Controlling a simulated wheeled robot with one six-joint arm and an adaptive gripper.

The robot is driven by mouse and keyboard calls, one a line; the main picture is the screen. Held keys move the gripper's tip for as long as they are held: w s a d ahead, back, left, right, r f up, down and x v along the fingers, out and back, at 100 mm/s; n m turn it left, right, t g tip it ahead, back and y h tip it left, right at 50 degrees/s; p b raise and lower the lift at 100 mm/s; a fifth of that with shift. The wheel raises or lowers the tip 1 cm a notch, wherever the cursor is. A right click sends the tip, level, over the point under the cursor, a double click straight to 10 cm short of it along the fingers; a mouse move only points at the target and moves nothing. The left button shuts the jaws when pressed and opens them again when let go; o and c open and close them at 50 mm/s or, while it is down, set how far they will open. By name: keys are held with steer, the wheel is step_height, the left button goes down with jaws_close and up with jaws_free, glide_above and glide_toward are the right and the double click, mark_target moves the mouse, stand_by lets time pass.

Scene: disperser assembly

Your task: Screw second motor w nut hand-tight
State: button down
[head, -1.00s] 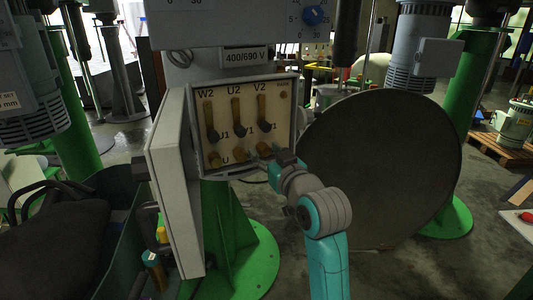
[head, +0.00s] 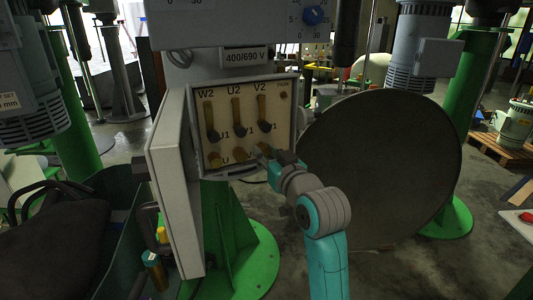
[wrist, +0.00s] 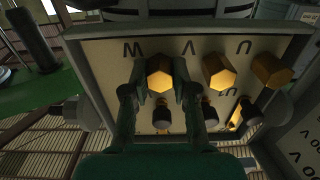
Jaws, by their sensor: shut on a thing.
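The motor terminal board (head: 278,110) is in the open box in the head view, with labels W2, U2, V2 above its upper row. My gripper (head: 266,154) reaches the lower right of the board. In the wrist view my gripper (wrist: 160,88) has its two fingers on either side of a brass hex nut (wrist: 160,72) at the W label, shut on it. Two more brass nuts, the V nut (wrist: 218,72) and the U nut (wrist: 272,69), sit alongside. Fingers partly hide the held nut; its thread is hidden.
The box's open cover (head: 176,190) hangs at the left of the board. A large dark round disc (head: 385,170) stands close to the right of my arm. Dark-capped terminals (wrist: 161,114) with brass strips lie beside the nuts. A green stand (head: 232,235) is below.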

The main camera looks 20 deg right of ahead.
steer(key=m, duration=1.7)
steer(key=shift+m, duration=0.3)
steer(key=m, duration=0.5)
steer(key=shift+m, duration=0.3)
steer(key=c, duration=0.9)
jaws_free()
